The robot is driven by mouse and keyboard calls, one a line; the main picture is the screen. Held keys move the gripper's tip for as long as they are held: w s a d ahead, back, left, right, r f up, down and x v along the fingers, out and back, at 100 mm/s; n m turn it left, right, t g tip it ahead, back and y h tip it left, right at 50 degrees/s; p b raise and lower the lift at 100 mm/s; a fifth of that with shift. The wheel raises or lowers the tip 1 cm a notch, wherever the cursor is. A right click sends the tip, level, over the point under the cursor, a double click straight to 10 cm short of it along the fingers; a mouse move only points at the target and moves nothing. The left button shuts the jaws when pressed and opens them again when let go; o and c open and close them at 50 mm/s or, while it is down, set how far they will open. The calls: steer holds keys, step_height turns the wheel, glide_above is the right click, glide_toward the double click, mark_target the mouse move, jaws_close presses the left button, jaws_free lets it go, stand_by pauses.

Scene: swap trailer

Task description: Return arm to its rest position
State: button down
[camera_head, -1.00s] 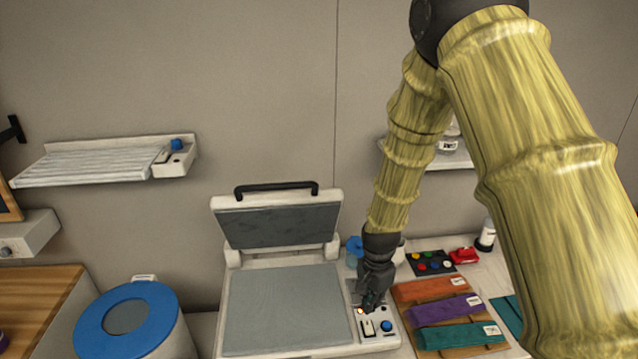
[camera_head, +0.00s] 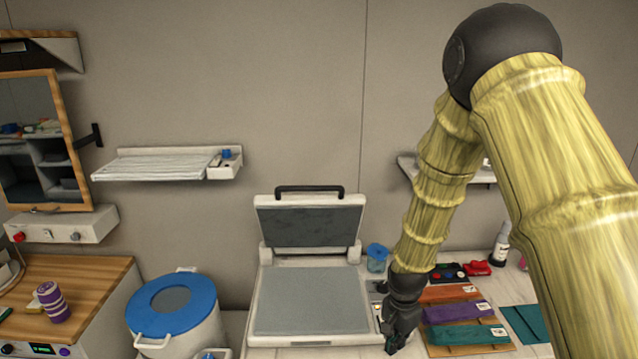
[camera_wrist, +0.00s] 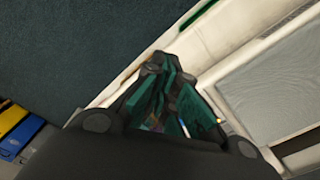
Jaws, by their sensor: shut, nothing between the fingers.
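My gripper (camera_head: 392,347) hangs low at the right side of the open press (camera_head: 310,302), over the edge of its control strip, with my arm bent above it. In the wrist view my gripper (camera_wrist: 160,62) shows its fingers drawn together at the tips, with nothing between them. The press lid (camera_head: 309,226) with its black handle stands raised. My gripper hides part of the press's control panel. The press (camera_wrist: 280,95) also shows at the right of the wrist view, beside the fingers.
Folded orange (camera_head: 450,293), purple (camera_head: 459,312) and teal (camera_head: 466,334) cloths lie right of my gripper. A blue-lidded jar (camera_head: 376,258) stands behind it. A blue-topped bin (camera_head: 173,305) is at the left. A wall shelf (camera_head: 483,175) is behind my arm.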

steer(key=s+d+f+n+b, duration=0.1)
steer(key=s+f+n+b, duration=0.15)
steer(key=s+f, duration=0.7)
steer(key=s+d+f+n+b, duration=0.25)
steer(key=s+f, duration=0.35)
steer(key=f, duration=0.7)
steer(key=s+f+n+b, duration=0.2)
steer(key=s+f, duration=0.3)
steer(key=s, duration=0.4)
steer(key=s+f+n+b, duration=0.3)
steer(key=s+f, duration=0.2)
steer(key=s, duration=0.5)
steer(key=shift+s+n+b, duration=0.2)
steer(key=shift+n+b, duration=0.1)
steer(key=shift+n, duration=0.1)
steer(key=shift+s, duration=0.1)
